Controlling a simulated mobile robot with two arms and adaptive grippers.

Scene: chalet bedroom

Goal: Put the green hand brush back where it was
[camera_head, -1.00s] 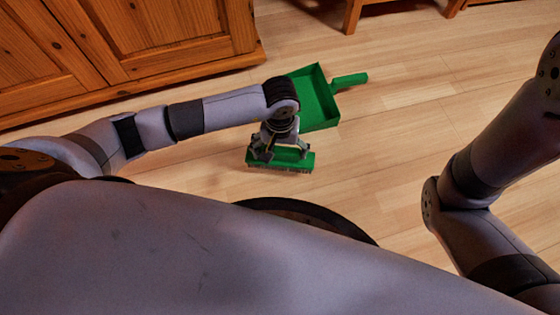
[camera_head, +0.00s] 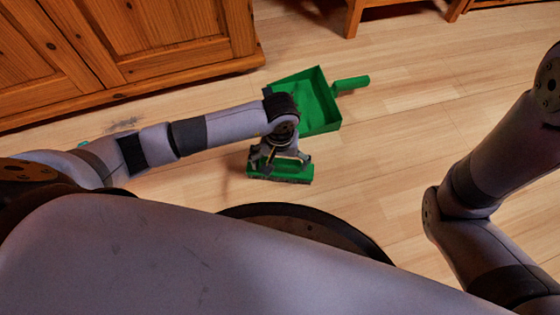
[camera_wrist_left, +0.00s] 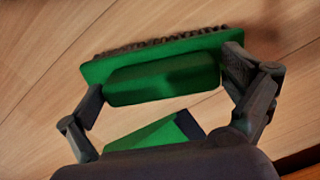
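The green hand brush (camera_head: 281,173) is in front of the robot, bristles toward the floor; I cannot tell whether they touch it. My left gripper (camera_head: 280,160) is over it with its fingers at the two ends of the brush's raised block. In the left wrist view the brush (camera_wrist_left: 160,75) lies between the fingers (camera_wrist_left: 165,88), which appear shut on the block. A green dustpan (camera_head: 318,105) lies on the floor just behind the brush, its handle pointing right. A part of it also shows in the wrist view (camera_wrist_left: 150,135). My right gripper is out of view.
A wooden cabinet (camera_head: 150,45) stands at the back left, and wooden furniture legs (camera_head: 353,18) are at the top. A grey smudge of dirt (camera_head: 125,124) and a small teal thing (camera_head: 83,144) show beyond my left arm. The floor (camera_head: 420,125) right of the dustpan is clear.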

